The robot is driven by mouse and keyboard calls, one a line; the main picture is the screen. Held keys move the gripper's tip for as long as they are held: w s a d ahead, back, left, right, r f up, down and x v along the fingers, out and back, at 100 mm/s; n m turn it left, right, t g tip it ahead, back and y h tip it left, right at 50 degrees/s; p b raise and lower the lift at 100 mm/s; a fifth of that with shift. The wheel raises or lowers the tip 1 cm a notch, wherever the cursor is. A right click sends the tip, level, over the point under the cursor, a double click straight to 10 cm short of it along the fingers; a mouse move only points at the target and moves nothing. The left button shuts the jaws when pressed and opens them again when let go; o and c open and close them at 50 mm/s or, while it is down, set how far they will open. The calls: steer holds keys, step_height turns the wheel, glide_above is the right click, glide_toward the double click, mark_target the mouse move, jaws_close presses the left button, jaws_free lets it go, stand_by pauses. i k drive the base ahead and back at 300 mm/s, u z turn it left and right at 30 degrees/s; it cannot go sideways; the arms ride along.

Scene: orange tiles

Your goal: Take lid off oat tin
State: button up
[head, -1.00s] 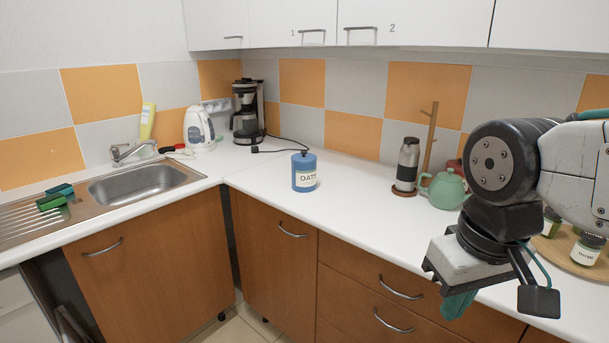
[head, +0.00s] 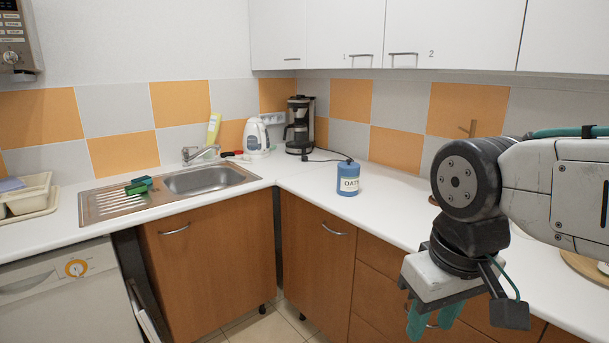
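The blue oat tin (head: 347,180) stands upright on the white counter, right of the inside corner, with its "OATS" label facing me. Its blue lid (head: 347,165) with a small dark knob is on top. My gripper (head: 431,322) hangs in the lower right, pointing down in front of the drawers, well apart from the tin. Its two teal fingers show a gap between them, and nothing is seen in it. The fingertips are near the lower picture edge.
A coffee maker (head: 300,127) and a white kettle (head: 256,137) stand at the back corner. A dark cable lies on the counter behind the tin. The sink (head: 210,180) is to the left. The counter in front of the tin is clear. My arm hides much of the right counter.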

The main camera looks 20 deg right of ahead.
mark_target(348, 165)
steer(key=z, duration=1.75)
steer(key=k, duration=0.1)
steer(key=u, duration=2.65)
steer(key=i, duration=1.65)
steer(key=z, duration=0.65)
steer(key=i, duration=0.9)
steer(key=z, duration=1.5)
steer(key=i, duration=0.55)
steer(key=z, duration=0.4)
